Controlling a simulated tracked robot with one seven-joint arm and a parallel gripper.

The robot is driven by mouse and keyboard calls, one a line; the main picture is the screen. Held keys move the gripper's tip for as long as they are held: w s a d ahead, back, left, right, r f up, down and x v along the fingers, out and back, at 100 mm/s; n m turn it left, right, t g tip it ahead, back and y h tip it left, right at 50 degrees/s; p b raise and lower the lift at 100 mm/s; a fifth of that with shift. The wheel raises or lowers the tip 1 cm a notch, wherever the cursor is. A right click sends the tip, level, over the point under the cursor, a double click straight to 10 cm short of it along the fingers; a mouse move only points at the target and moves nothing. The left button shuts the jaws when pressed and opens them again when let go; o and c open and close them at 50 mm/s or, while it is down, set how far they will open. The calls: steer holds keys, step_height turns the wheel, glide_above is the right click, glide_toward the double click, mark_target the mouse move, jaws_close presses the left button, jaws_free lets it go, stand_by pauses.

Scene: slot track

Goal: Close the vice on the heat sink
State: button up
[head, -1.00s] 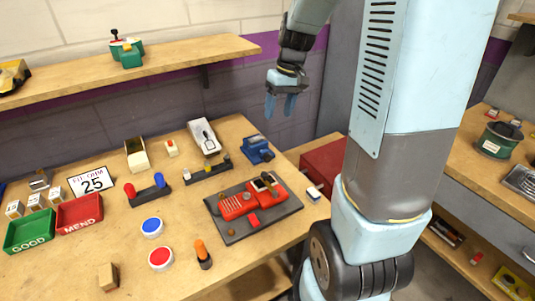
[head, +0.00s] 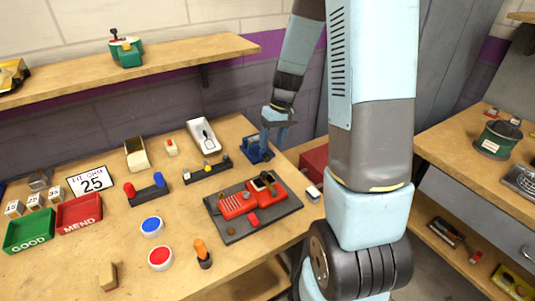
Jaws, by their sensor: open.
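The small blue vice (head: 254,154) stands at the far right of the workbench, near its back edge. My gripper (head: 273,136) is open and points down at the vice, with its fingers at the vice's right side. The fingers overlap the vice in the picture, and I cannot tell whether they touch it. The gripper hides part of the vice. I cannot make out the heat sink or how far apart the vice jaws are.
A dark mat (head: 284,222) with a red device (head: 239,204) lies in front of the vice. A white tray (head: 203,135) and a dark rack (head: 207,173) stand to its left. A red box (head: 315,160) is to the right. A wooden shelf (head: 180,58) hangs above.

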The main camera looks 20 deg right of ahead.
mark_target(269, 154)
steer(key=shift+x, duration=2.8)
steer(key=shift+c, duration=0.5)
steer(key=c, duration=0.9)
steer(key=shift+a, duration=0.2)
steer(key=shift+c, duration=0.3)
steer(key=shift+d, duration=0.2)
steer(key=shift+d, duration=0.1)
steer(key=shift+y, duration=0.4)
